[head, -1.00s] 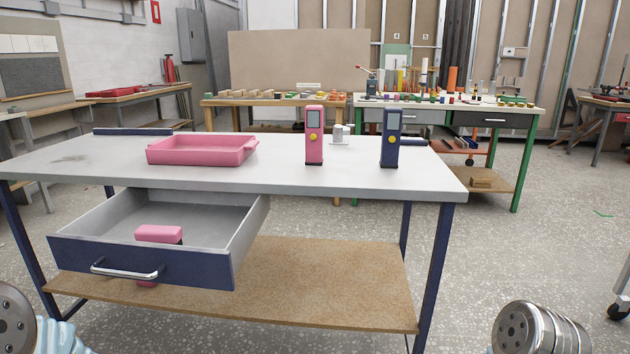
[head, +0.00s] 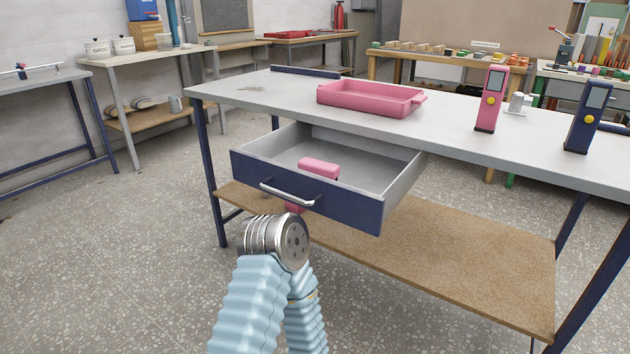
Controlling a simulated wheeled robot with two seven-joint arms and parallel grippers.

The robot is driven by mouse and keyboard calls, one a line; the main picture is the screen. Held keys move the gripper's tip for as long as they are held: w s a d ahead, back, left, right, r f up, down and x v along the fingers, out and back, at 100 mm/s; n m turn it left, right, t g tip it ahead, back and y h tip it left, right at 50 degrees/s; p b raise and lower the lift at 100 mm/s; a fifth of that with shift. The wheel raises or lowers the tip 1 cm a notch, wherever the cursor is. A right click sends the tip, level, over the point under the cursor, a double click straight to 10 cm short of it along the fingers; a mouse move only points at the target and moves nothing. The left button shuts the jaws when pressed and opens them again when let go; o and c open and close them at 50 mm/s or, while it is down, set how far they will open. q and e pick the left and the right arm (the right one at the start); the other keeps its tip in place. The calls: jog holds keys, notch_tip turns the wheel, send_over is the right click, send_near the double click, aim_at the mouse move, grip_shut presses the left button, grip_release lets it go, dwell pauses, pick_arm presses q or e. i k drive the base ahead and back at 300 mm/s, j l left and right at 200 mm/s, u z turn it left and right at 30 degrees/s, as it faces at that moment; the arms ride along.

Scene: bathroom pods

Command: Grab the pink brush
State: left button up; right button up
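A pink block with a dark end (head: 318,168), which looks like the pink brush, lies in the open drawer (head: 400,190) under the grey worktop. Its bristles cannot be made out clearly. One of my arms, in a light blue sleeve with a metal joint, stands in front of the drawer, apart from the block in the picture. No fingers show on it. Neither gripper is in view.
On the worktop (head: 250,90) are a pink tray (head: 365,98), a pink device (head: 490,100) and a dark blue device (head: 585,118). The drawer's metal handle (head: 288,195) juts forward. A brown lower shelf (head: 440,260) lies beneath. The floor at left is open.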

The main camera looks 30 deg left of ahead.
aim_at(325, 169)
jog(key=i+j+u, duration=0.15)
jog(key=j, duration=0.25)
jog(key=i+j+u, duration=0.2)
jog(key=j, duration=0.15)
jog(key=i+j+u, duration=0.15)
jog(key=j, duration=0.2)
